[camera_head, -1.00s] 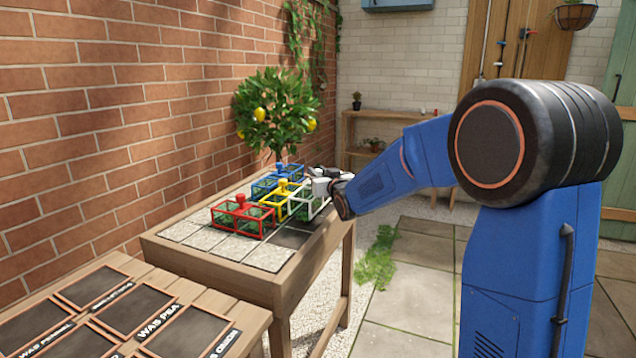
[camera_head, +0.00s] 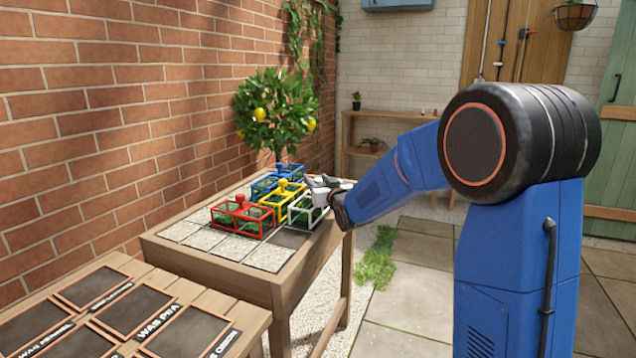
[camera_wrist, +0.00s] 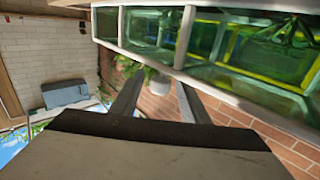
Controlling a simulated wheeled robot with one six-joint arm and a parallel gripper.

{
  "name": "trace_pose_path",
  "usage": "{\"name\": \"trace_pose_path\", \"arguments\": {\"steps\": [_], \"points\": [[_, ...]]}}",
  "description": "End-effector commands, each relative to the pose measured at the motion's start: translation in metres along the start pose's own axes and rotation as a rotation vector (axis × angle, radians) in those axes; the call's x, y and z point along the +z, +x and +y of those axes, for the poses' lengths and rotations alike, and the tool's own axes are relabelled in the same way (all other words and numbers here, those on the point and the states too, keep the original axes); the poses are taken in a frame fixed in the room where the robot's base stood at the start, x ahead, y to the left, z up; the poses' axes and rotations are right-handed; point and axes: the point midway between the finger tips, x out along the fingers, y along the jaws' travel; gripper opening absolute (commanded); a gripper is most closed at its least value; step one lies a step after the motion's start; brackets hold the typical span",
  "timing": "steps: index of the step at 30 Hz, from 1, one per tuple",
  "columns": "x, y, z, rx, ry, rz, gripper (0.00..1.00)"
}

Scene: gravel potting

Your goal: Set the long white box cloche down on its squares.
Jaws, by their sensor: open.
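The long white box cloche (camera_head: 303,209) has a white frame with clear panes. In the head view it stands at the right end of the row of cloches on the table, apparently upright. My gripper (camera_head: 318,183) is just above and behind it, with jaws open. In the wrist view, the white cloche (camera_wrist: 183,40) fills the top right, close beyond my open fingers (camera_wrist: 158,82).
A red cloche (camera_head: 241,218), a yellow cloche (camera_head: 267,200) and a blue cloche (camera_head: 264,185) stand close to the left on the wooden table (camera_head: 262,284). A lemon tree (camera_head: 275,110) stands behind. Pale squares (camera_head: 228,246) at the front are bare.

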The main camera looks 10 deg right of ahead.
Motion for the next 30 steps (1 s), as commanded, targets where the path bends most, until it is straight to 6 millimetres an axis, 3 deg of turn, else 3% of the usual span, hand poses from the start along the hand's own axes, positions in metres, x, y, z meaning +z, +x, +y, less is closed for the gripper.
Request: {"name": "trace_pose_path", "arguments": {"steps": [5, 21, 30], "points": [[-0.003, -0.011, 0.000, 0.000, 0.000, 0.001, 0.41], [-0.003, -0.100, 0.000, 0.000, 0.000, 0.001, 0.41], [-0.002, -0.119, 0.000, 0.000, 0.000, 0.000, 0.41]]}}
